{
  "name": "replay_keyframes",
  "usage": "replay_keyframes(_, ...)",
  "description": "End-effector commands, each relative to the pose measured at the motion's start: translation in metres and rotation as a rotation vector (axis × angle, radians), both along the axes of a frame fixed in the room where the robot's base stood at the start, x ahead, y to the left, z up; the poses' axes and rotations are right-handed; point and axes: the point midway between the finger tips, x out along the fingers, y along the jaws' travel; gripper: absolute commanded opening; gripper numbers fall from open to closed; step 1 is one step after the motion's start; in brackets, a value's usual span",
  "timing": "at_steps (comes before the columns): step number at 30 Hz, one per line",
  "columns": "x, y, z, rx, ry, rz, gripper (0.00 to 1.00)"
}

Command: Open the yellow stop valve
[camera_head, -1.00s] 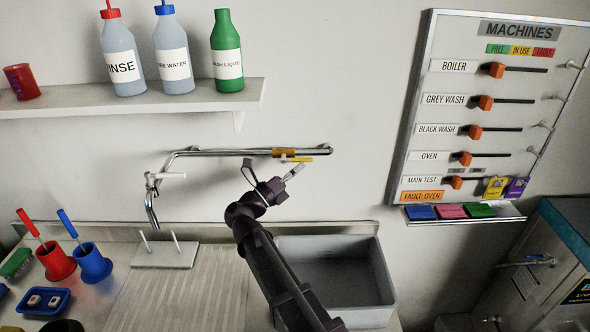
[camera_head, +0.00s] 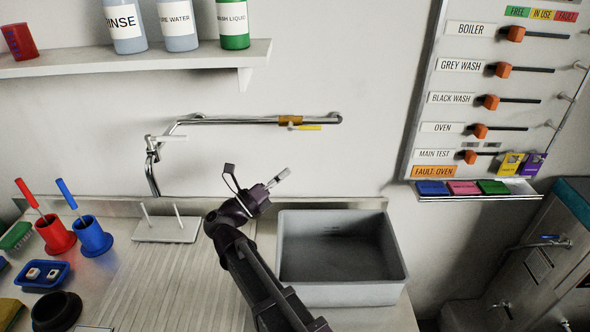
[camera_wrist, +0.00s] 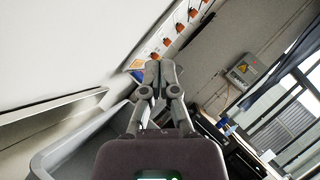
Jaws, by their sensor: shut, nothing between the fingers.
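The yellow stop valve has a brass-coloured body (camera_head: 290,120) on the chrome wall pipe (camera_head: 235,120). Its yellow handle (camera_head: 308,127) points right, roughly in line with the pipe and just below it. My gripper (camera_head: 281,176) is below and slightly left of the valve in the head view, apart from it, with its tip pointing up and right. In the wrist view my gripper (camera_wrist: 160,66) has its fingers together and nothing in them. The valve does not show in the wrist view.
A grey sink (camera_head: 340,290) lies below the valve, right of my arm. A faucet (camera_head: 153,160) stands left. A shelf with bottles (camera_head: 130,62) is above. A machines board (camera_head: 485,95) hangs at right. Red (camera_head: 55,262) and blue (camera_head: 93,237) holders stand at left.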

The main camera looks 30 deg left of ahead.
Motion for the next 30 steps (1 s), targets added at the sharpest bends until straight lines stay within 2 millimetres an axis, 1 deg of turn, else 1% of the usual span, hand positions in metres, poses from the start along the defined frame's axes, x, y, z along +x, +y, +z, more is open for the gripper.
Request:
replay_keyframes(1, -0.005, 0.003, -0.006, 0.0, -0.001, 0.001, 0.0)
replay_keyframes(4, -0.012, 0.006, -0.01, 0.001, 0.0, 0.0, 0.0)
replay_keyframes(9, -0.018, 0.009, -0.013, 0.0, 0.0, -0.001, 0.0)
replay_keyframes(30, -0.018, 0.009, -0.012, 0.0, 0.001, -0.002, 0.0)
